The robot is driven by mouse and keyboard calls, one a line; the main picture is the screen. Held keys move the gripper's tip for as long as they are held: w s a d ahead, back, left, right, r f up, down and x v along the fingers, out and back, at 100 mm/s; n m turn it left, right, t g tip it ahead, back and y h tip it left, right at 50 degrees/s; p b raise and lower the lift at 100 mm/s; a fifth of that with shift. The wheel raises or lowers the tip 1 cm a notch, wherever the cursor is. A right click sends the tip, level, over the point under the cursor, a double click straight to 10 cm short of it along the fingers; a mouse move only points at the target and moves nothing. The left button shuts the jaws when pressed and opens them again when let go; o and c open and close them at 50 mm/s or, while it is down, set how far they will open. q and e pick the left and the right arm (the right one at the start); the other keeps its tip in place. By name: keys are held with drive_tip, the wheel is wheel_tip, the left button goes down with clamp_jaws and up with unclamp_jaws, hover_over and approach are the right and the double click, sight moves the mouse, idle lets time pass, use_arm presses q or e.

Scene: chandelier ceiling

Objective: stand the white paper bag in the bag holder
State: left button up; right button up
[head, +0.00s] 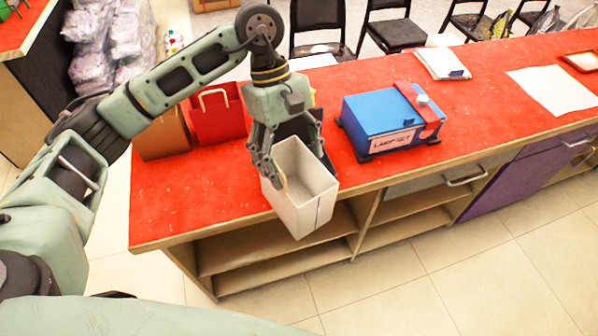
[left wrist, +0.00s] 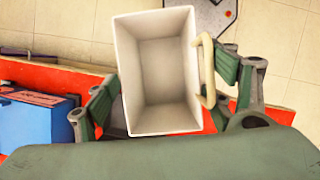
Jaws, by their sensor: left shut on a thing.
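The white paper bag (head: 302,190) is open at the top and looks empty, with a cream handle. It hangs at the front edge of the red counter, tilted a little in the head view. My left gripper (head: 294,160) is shut on it, with fingers on two opposite sides. In the left wrist view I look down into the white bag (left wrist: 158,75), between the fingers of the left gripper (left wrist: 170,90). A brown bag (head: 162,133) and a red bag (head: 216,118) stand on the counter at left. I cannot make out the bag holder; my left arm hides part of that area.
A blue box (head: 380,118) with a red strap stands on the red counter (head: 400,185), right of the white bag. White papers (head: 553,90) lie further right. Open shelves (head: 275,245) are below the counter. Black chairs (head: 395,30) stand behind.

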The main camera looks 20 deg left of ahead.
use_arm(q)
drive_tip(key=w+d+r+n+t, duration=0.45)
drive_tip(key=w+d+n, duration=0.35)
drive_tip(key=n, duration=0.7)
drive_tip(key=w+a+f+p, duration=0.5)
drive_tip(key=w+a+f, duration=0.1)
drive_tip(key=a+f, duration=0.5)
drive_tip(key=shift+a+t+h, duration=0.3)
drive_tip(key=shift+a+t, duration=0.05)
drive_tip(key=shift+a, duration=0.1)
use_arm(e)
drive_tip(key=r, duration=0.2)
drive_tip(key=d+r, duration=0.1)
drive_tip(key=r, duration=0.1)
drive_tip(key=shift+r, duration=0.4)
use_arm(q)
drive_tip(key=shift+f, duration=0.1)
use_arm(e)
drive_tip(key=shift+f, duration=0.15)
use_arm(q)
drive_tip(key=o, duration=1)
drive_tip(key=shift+o, duration=0.3)
use_arm(e)
drive_tip(key=shift+d, duration=0.1)
